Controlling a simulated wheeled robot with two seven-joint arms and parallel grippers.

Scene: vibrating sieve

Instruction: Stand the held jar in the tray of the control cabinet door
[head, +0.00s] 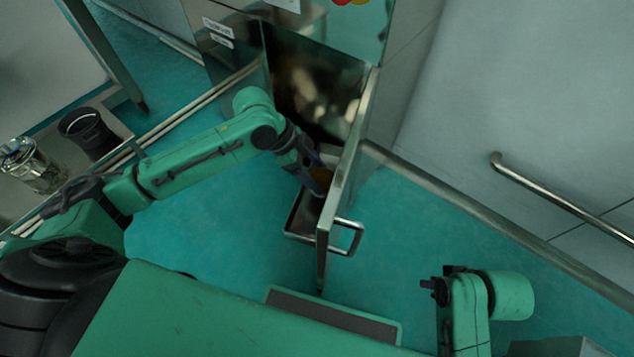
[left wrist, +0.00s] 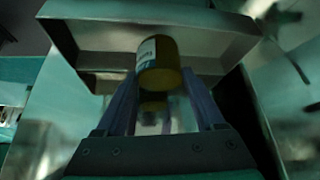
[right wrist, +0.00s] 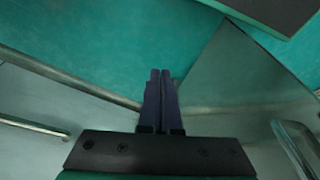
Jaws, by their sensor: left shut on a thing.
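My left gripper (head: 314,181) is shut on a jar (head: 321,174), which has an amber-yellow body and a white label. The left wrist view shows the jar (left wrist: 160,68) between the fingers, in front of the metal tray (left wrist: 75,32). In the head view the tray (head: 293,236) is on the inner side of the open control cabinet door (head: 345,180). The gripper and jar are at the tray's upper end; I cannot tell whether the jar touches the tray floor. My right gripper (head: 430,288) is shut and empty, and its fingers (right wrist: 161,95) meet in the right wrist view.
The door has a bar handle (head: 350,238) on its outer face. The dark cabinet opening (head: 310,85) is behind the left gripper. A glass jar (head: 32,165) and a black cup (head: 88,133) stand on a side surface at left. A wall rail (head: 560,197) is at right.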

